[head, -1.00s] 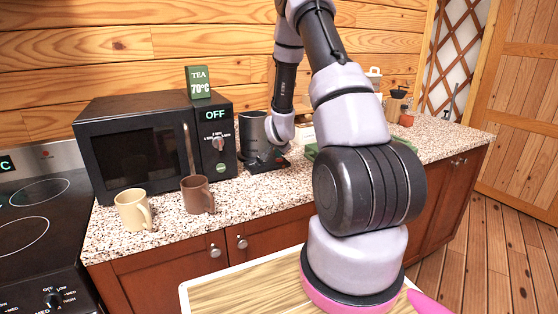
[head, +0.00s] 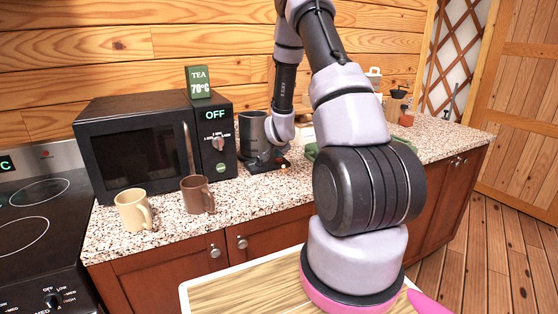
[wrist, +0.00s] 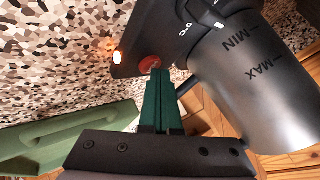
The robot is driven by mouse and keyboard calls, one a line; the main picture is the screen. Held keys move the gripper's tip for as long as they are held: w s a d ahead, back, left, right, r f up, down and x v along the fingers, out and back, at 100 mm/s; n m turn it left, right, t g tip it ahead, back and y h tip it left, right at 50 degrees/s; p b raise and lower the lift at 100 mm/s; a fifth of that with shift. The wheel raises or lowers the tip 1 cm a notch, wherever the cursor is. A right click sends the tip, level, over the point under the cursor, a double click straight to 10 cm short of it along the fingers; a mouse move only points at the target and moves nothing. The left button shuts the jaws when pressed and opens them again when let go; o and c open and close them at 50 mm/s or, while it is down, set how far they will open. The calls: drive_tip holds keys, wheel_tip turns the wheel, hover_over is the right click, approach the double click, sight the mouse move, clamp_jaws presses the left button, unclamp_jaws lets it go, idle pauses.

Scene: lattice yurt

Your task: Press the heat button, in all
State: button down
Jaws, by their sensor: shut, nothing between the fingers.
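The dark electric kettle (head: 252,132) stands on its black base (head: 262,166) on the counter, partly hidden by my arm in the head view. In the wrist view its body (wrist: 255,85) carries MIN and MAX marks. The red button (wrist: 150,63) is on the base's panel, and a small orange light (wrist: 117,57) glows next to it. My gripper (wrist: 157,76) is shut and empty, its green fingertips at the lower edge of the button; whether they touch it I cannot tell. A green sign (head: 199,82) reads TEA 70°C.
A black microwave (head: 150,140) showing OFF stands left of the kettle. A cream mug (head: 132,210) and a brown mug (head: 196,195) stand in front of it. A green object (wrist: 70,135) lies near my gripper in the wrist view.

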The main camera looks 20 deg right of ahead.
sight(278, 160)
drive_tip(key=shift+r, duration=0.6)
drive_tip(key=shift+r, duration=2.55)
